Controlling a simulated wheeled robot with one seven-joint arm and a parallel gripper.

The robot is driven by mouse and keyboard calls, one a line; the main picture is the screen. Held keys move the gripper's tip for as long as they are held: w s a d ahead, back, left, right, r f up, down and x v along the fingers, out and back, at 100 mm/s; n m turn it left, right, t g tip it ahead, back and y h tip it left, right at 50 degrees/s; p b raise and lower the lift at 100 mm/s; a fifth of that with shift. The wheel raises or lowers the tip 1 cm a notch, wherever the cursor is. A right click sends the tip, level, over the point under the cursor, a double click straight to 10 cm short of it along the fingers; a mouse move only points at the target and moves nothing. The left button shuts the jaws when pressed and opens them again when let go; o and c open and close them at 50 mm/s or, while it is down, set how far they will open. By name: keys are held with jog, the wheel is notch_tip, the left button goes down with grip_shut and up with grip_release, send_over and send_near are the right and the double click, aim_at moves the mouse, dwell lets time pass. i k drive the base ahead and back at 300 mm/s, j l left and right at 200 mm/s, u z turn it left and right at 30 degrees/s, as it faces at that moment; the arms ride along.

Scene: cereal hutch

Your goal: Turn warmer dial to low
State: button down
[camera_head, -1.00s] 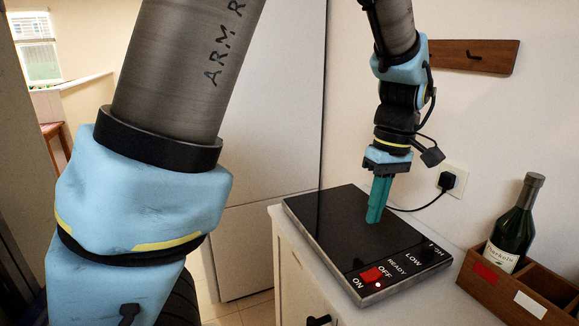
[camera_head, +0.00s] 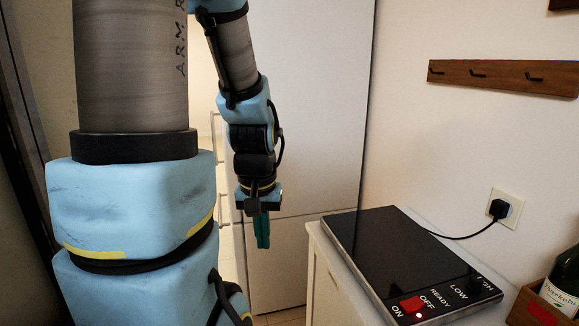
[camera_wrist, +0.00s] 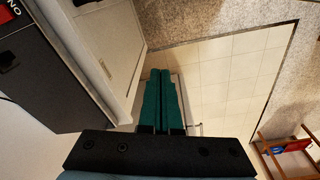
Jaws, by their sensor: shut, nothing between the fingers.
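The warmer (camera_head: 385,250) is a flat black plate on a white cabinet at the right of the head view. Its front panel has a red switch (camera_head: 411,304), a small lit lamp, and the words ON, OFF, READY, LOW and HIGH. A small dark dial (camera_head: 474,283) seems to sit between LOW and HIGH; its pointing direction cannot be told. My gripper (camera_head: 262,246), with green fingers, points down left of the cabinet, apart from the warmer. Its fingers are together and empty. In the wrist view the fingers (camera_wrist: 166,74) hang over the floor, with the warmer (camera_wrist: 50,80) at left.
A dark green bottle (camera_head: 566,284) stands in a wooden crate (camera_head: 530,303) right of the warmer. A black cord runs from the warmer to a wall socket (camera_head: 506,208). A hook rail (camera_head: 500,75) is on the wall. A wooden stool or chair (camera_wrist: 290,150) shows in the wrist view.

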aim_at(475, 283)
jog(key=z, duration=1.3)
